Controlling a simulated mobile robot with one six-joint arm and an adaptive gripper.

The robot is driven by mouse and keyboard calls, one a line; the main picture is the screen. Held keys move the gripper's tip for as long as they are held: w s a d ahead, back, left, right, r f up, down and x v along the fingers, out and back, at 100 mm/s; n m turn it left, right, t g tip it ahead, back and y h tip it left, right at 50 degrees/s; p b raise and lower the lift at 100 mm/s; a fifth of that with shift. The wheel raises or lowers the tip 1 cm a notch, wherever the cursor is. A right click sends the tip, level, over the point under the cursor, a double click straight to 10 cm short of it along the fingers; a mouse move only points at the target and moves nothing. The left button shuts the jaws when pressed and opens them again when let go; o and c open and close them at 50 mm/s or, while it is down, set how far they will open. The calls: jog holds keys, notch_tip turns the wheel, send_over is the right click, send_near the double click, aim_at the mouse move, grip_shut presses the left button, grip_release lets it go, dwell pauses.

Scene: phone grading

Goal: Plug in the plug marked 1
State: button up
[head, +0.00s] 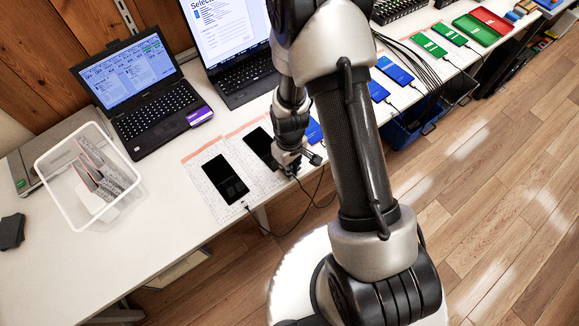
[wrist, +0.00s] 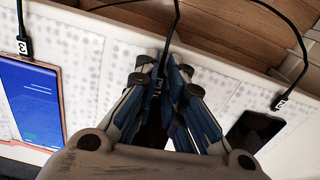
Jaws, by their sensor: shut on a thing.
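My gripper (wrist: 162,88) is shut on a dark plug (wrist: 158,86) whose black cable (wrist: 175,25) runs away over the table edge. The fingers hide most of this plug, and I cannot read its mark. A dark phone (wrist: 153,135) shows partly between the fingers; in the head view it is the black phone (head: 261,147) just left of my gripper (head: 291,170). I cannot tell whether the held plug touches it. In the wrist view another labelled plug (wrist: 281,101) is at the end of a black phone (wrist: 254,131), and one (wrist: 22,46) at a lit blue phone (wrist: 33,105).
Dotted white mats (head: 202,177) lie under the phones on the white table (head: 120,245). Two laptops (head: 128,85) stand behind, and a clear bin (head: 48,165) with grey items is at the left. More blue and green phones (head: 430,44) line the far right. Loose cables hang off the front edge.

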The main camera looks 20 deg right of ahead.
dwell(0.3)
jog(key=o, duration=0.8)
jog(key=shift+r, duration=0.1)
jog(key=shift+s+d+r+p, duration=0.1)
jog(key=shift+s+r+p, duration=0.15)
jog(key=shift+r+p, duration=0.85)
jog(key=shift+s+d+r+p, duration=0.1)
jog(key=shift+s+r+p, duration=0.1)
jog(key=shift+r+p, duration=0.85)
jog(key=shift+r+b, duration=0.25)
jog(key=shift+b, duration=0.1)
